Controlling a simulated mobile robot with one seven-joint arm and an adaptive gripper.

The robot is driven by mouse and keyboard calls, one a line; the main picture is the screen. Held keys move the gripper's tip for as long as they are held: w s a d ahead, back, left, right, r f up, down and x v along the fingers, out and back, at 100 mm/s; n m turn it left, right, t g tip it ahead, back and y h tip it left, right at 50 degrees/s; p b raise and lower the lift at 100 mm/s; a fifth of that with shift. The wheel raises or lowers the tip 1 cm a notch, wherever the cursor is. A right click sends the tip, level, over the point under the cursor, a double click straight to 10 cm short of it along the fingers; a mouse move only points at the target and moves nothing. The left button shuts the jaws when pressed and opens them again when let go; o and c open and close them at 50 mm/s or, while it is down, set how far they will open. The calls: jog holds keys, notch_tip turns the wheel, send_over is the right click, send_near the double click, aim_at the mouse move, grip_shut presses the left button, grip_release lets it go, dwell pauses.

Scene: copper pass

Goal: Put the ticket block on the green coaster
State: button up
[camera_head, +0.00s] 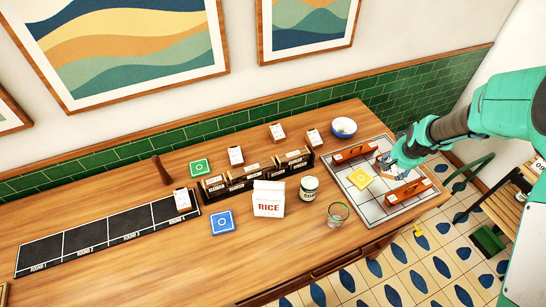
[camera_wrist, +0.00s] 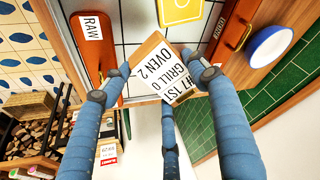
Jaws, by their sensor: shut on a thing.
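My gripper (camera_head: 384,162) is over the right part of the white-tiled tray. In the wrist view, my gripper (camera_wrist: 158,75) has its blue fingers shut around a ticket block (camera_wrist: 155,58), a wooden block with a white printed face that reads "GRILL 0" and "OVEN 2". In the head view the block is mostly hidden by the fingers. The green coaster (camera_head: 201,167) lies flat on the table at the back left, behind the dark ticket holders, far from my gripper. Nothing stands on it.
The tray (camera_head: 350,203) holds a yellow coaster (camera_head: 360,177) and two red-brown handled bars. Dark holders (camera_head: 243,184), a rice carton (camera_head: 268,200), a jar (camera_head: 308,188), a glass (camera_head: 338,213), a blue bowl (camera_head: 344,127) and other ticket blocks (camera_head: 236,156) crowd the middle. A blue coaster (camera_head: 221,222) lies in front.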

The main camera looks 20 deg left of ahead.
jog(key=w+a+b, duration=0.1)
jog(key=a, duration=0.5)
jog(key=w+a+n+b, duration=0.1)
jog(key=a, duration=0.6)
jog(key=w+a+n+y+b, duration=0.1)
jog(key=a, duration=0.5)
jog(key=shift+a, duration=0.2)
jog(key=s+a+n+b, duration=0.3)
jog(key=a, duration=1.7)
jog(key=s+a+n+b, duration=0.1)
jog(key=s+a, duration=0.5)
jog(key=a, duration=0.5)
jog(key=s+a+r+n+g+y+b, duration=0.1)
jog(key=s+a+b, duration=0.1)
jog(key=s+a, duration=0.5)
jog(key=s+a+n+y+b, duration=0.1)
jog(key=s+a, duration=0.5)
jog(key=a, duration=0.9)
jog(key=shift+s+a+r+n+b, duration=0.3)
jog(key=shift+s+a+r+b, duration=0.05)
jog(key=shift+a+r, duration=0.05)
jog(key=b, duration=0.1)
send_near(201, 164)
jog(key=shift+w+a+r, duration=0.3)
jog(key=shift+w+a, duration=0.3)
jog(key=shift+w, duration=0.2)
jog(key=shift+f+b, duration=0.75)
jog(key=shift+f, duration=1.75)
jog(key=shift+f, duration=0.15)
